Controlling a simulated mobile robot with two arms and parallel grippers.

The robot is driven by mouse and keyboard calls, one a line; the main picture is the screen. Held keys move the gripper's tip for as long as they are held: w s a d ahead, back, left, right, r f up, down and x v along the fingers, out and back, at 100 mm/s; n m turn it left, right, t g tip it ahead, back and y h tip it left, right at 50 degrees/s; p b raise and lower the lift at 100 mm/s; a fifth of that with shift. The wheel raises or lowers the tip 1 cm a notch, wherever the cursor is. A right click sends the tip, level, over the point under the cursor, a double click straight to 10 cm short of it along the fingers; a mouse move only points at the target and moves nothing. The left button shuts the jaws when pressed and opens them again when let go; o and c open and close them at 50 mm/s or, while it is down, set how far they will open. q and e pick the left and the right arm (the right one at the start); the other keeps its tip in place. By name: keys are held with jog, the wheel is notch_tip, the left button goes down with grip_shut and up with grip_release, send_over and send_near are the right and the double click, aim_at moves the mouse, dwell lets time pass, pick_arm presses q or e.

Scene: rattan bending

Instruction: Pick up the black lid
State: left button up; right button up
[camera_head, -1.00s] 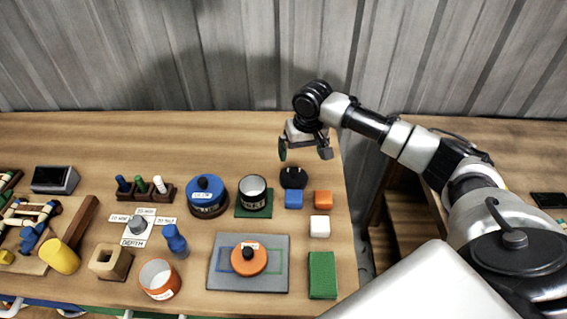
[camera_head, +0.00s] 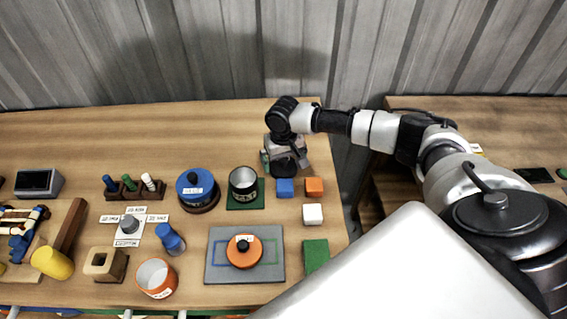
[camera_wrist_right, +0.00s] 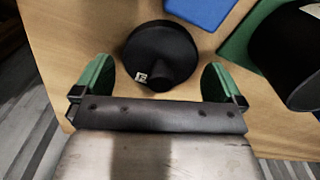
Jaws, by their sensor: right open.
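The black lid (camera_wrist_right: 160,52) lies on the wooden table, round with a raised knob and a small white tag. In the head view the black lid (camera_head: 285,166) is partly hidden by my right gripper (camera_head: 285,160). In the right wrist view my right gripper (camera_wrist_right: 158,80) is open, its two green-padded fingers spread to either side of the lid's near part. The gripper is empty, and the lid lies between and just beyond the fingertips. My left gripper is in no view.
A black pot (camera_head: 243,183) on a green mat stands left of the lid. A blue block (camera_head: 285,188), an orange block (camera_head: 314,186) and a white block (camera_head: 312,214) lie in front. The table behind the lid is clear; its right edge is close.

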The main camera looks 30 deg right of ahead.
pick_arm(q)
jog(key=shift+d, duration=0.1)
pick_arm(e)
jog(key=shift+f, duration=0.5)
jog(key=shift+c, duration=0.2)
jog(key=c, duration=0.7)
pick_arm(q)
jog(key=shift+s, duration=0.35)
pick_arm(e)
jog(key=shift+o, duration=0.2)
